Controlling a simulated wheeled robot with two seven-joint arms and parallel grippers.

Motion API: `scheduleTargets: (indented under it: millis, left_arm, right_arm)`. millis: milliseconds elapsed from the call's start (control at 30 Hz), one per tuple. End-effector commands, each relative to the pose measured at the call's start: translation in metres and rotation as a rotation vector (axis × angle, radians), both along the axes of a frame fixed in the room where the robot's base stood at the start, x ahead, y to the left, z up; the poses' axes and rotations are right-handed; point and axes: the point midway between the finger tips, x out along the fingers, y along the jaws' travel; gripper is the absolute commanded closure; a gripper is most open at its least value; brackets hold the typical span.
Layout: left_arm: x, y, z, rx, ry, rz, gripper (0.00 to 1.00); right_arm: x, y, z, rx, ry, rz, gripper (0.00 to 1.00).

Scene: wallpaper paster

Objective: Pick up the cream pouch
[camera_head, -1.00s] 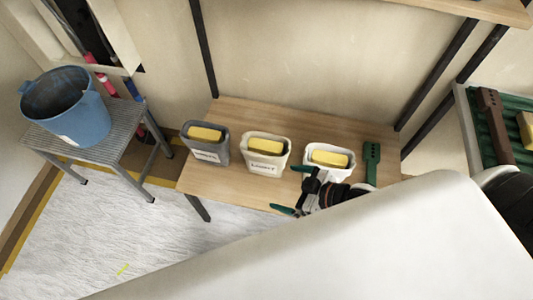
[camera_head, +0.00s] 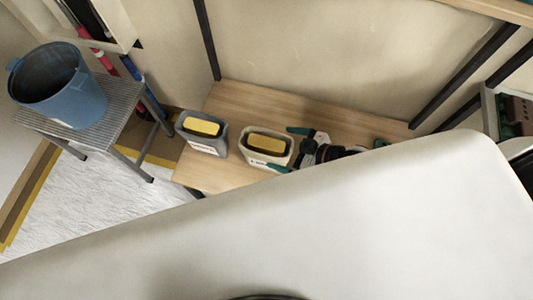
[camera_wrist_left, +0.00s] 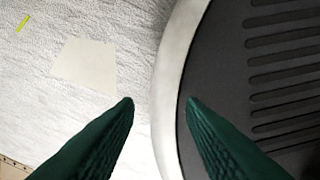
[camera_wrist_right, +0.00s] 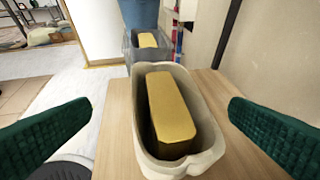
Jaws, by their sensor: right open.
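The cream pouch (camera_head: 258,156) stands upright on the wooden table, with a yellow block (camera_head: 267,143) inside. My right gripper (camera_head: 288,149) is open at its right side, fingers pointing toward it. In the right wrist view the cream pouch (camera_wrist_right: 207,112) lies ahead between the two spread green fingers (camera_wrist_right: 160,105), with clear gaps on both sides. No contact shows. My left gripper (camera_wrist_left: 159,101) shows only in its wrist view, open and empty above the floor. My pale body hides the front of the table in the head view.
A grey pouch (camera_head: 203,144) with a yellow block stands left of the cream one. A blue bucket (camera_head: 75,102) sits on a metal stand (camera_head: 120,115) further left. The table (camera_head: 255,100) is bare behind the pouches. A wall (camera_head: 300,50) rises behind.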

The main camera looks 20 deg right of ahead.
Motion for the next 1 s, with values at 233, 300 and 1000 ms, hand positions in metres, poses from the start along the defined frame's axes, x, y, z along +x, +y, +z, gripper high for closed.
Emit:
scheduleTargets:
  millis: [233, 300, 1000]
  left_arm:
    - [0.008, 0.0, -0.003, -0.001, -0.012, 0.0, 0.64]
    - [0.011, -0.001, -0.004, -0.002, -0.017, 0.0, 0.64]
    - [0.013, -0.005, -0.006, -0.007, -0.02, 0.0, 0.64]
  right_arm:
    - [0.014, 0.01, -0.011, -0.001, -0.001, 0.0, 0.0]
    - [0.023, 0.015, -0.018, 0.0, -0.002, 0.0, 0.0]
    - [0.039, 0.031, -0.032, -0.001, 0.001, 0.002, 0.36]
